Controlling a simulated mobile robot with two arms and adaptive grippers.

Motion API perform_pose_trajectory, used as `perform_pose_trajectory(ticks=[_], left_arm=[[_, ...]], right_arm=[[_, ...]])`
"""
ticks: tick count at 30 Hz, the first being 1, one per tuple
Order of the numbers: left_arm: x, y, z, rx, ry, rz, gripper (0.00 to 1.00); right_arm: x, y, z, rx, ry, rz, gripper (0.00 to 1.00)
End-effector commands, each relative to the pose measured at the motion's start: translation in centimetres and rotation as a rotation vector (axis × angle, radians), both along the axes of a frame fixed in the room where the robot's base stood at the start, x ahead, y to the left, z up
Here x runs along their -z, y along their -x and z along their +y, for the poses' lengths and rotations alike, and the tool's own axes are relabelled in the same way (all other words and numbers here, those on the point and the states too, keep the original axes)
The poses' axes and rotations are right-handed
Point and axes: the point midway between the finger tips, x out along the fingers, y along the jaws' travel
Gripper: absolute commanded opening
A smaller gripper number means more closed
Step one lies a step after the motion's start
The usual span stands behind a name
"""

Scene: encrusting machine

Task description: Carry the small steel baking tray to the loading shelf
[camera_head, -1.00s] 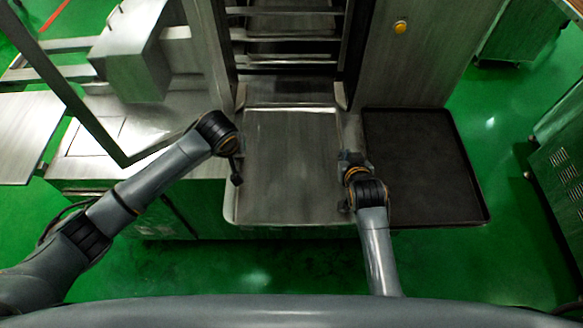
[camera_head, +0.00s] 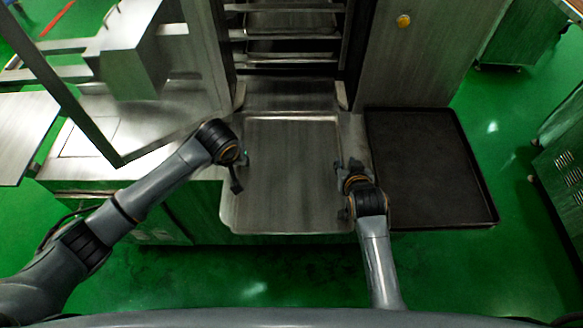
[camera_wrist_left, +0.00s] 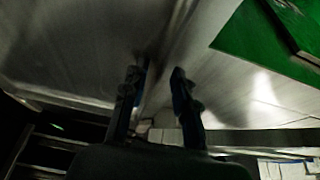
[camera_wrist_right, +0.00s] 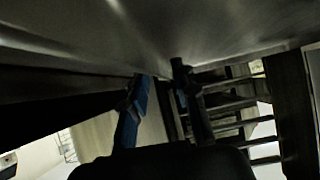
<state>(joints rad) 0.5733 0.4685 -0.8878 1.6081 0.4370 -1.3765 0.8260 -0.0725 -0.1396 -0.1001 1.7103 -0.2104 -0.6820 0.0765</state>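The light steel tray (camera_head: 290,180) lies flat in the middle of the head view, over a steel ledge (camera_head: 290,94) in front of the rack. It looks empty. My left gripper (camera_head: 240,172) is at its left edge and my right gripper (camera_head: 344,180) at its right edge. In the left wrist view the tray edge runs between the close-set fingers (camera_wrist_left: 156,75). In the right wrist view the fingers (camera_wrist_right: 160,72) are also close together at the tray's edge; contact is dim there. I cannot tell which surface is the loading shelf.
A dark tray (camera_head: 425,165) lies just right of the steel one. A rack (camera_head: 290,40) with several levels stands behind. A steel machine (camera_head: 135,60) is at the left, and a cabinet (camera_head: 567,165) at the far right. Green floor is free at the right.

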Motion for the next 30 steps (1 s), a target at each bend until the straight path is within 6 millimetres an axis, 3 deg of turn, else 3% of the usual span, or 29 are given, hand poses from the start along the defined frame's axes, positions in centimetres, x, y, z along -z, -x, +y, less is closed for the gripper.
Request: perform_pose_trajectory(ticks=[8, 21, 30], left_arm=[[-2.0, 0.8, -0.1, 0.002, 0.002, -0.002, 0.28], [-9.9, 4.0, -0.1, 0.001, 0.002, -0.002, 0.28], [-11.1, 4.6, -0.1, 0.0, 0.0, 0.0, 0.28]], right_arm=[[0.0, 0.0, 0.0, 0.001, -0.001, -0.001, 0.28], [0.0, 0.0, 0.0, 0.0, -0.001, -0.001, 0.28], [-0.6, 1.0, 0.0, 0.0, -0.001, -0.001, 0.28]])
